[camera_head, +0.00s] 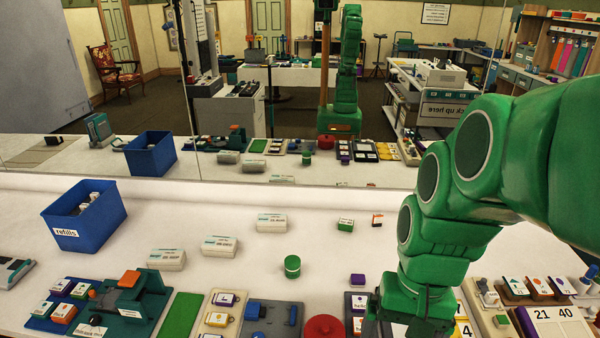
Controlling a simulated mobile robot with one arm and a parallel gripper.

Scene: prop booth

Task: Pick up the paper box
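Three white boxes with teal marks and small print stand on the white table: one at centre (272,223), one nearer and to its left (219,246), and one further left (167,260). Small labelled boxes also stand here: a green-and-white one (345,225), an orange-and-white one (377,219) and a purple-and-white one (357,280). I cannot tell from the print which is the paper box. My gripper (405,325) is low at the bottom right, in front of and to the right of these boxes. Its fingertips are hidden, so its opening and anything held do not show.
A blue "refills" bin (85,213) stands at left. A green round container (292,266) stands mid-table. A red round lid (324,328) and several trays, including a green panel (180,314), line the front edge. A mirror behind the table reflects everything. The table's middle is mostly clear.

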